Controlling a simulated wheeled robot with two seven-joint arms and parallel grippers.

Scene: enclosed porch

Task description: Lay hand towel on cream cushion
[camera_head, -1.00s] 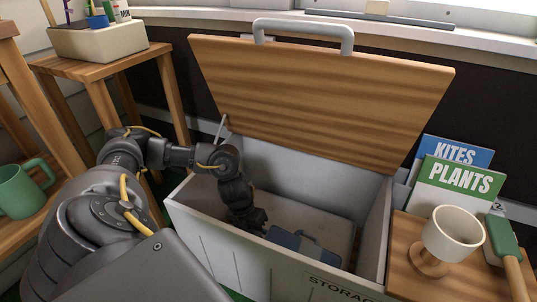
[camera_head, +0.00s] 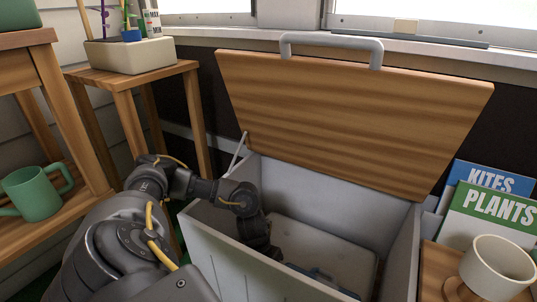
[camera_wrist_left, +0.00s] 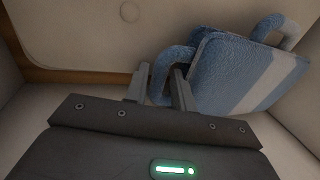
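The hand towel (camera_wrist_left: 240,75) is blue and white striped, with a terry surface and two raised loops, and lies inside the chest. A sliver of it shows low in the head view (camera_head: 322,274). The cream cushion (camera_wrist_left: 75,35), buttoned and flat, lies beside it, and shows as a pale slab in the head view (camera_head: 320,245). My left gripper (camera_wrist_left: 162,84) reaches down into the chest. Its fingers are apart, with one towel loop between them; whether they touch it I cannot tell. My right gripper is not in view.
The chest (camera_head: 405,250) stands open, its wooden lid (camera_head: 350,115) tilted up behind. Its walls surround my left gripper. A wooden side table (camera_head: 435,265) at right holds a cream cup (camera_head: 497,268) and books (camera_head: 487,210). Shelves at left hold a green mug (camera_head: 35,192).

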